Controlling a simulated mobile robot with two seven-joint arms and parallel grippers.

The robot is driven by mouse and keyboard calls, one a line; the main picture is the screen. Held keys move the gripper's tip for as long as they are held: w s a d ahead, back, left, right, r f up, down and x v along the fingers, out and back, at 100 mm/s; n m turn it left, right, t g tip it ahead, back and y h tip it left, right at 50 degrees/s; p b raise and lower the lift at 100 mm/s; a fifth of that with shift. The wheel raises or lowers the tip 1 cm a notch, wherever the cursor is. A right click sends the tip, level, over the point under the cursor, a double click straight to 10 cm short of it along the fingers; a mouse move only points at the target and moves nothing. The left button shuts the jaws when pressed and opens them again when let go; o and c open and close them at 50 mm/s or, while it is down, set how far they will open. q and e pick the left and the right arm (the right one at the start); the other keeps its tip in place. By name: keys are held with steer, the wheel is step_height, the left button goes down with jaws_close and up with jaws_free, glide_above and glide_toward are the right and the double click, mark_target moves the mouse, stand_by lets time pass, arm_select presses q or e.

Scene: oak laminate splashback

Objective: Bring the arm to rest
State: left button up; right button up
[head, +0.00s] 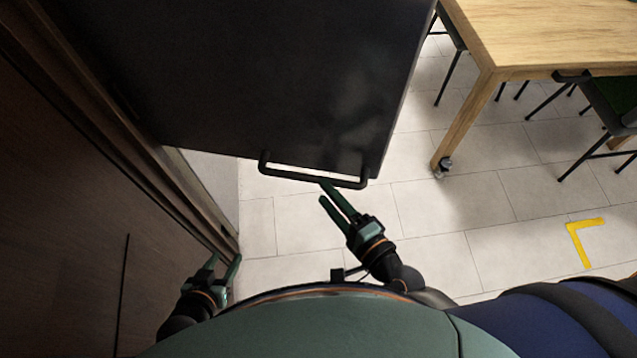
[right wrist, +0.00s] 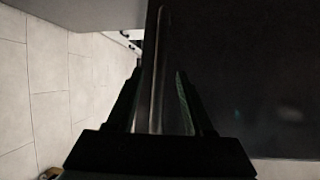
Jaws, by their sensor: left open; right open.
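A dark door panel (head: 270,70) stands swung open in the head view, with a dark bar handle (head: 290,175) along its near edge. My right gripper (head: 324,192) is open, with its fingertips close to the handle bar. In the right wrist view the handle (right wrist: 157,60) runs lengthwise between the spread fingers of the right gripper (right wrist: 156,85); whether they touch it I cannot tell. My left gripper (head: 225,260) is open and empty, low at the left beside the brown cabinet front.
A brown cabinet front (head: 60,230) fills the left side. A wooden table (head: 550,35) with dark chairs (head: 610,100) stands at the upper right. A yellow corner mark (head: 578,240) lies on the tiled floor (head: 440,225), which is clear between the door and the table.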

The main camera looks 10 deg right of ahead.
steer(key=shift+s+d+r, duration=0.1)
steer(key=shift+s+d, duration=0.15)
steer(key=shift+s, duration=0.25)
steer(key=s+d+f+n+g+h, duration=0.5)
steer(key=d+f+n, duration=0.4)
steer(key=n, duration=0.7)
step_height(320, 180, down, 3)
steer(key=shift+s+d+r+n+g, duration=0.2)
steer(key=shift+n+g, duration=0.1)
steer(key=shift+w, duration=0.1)
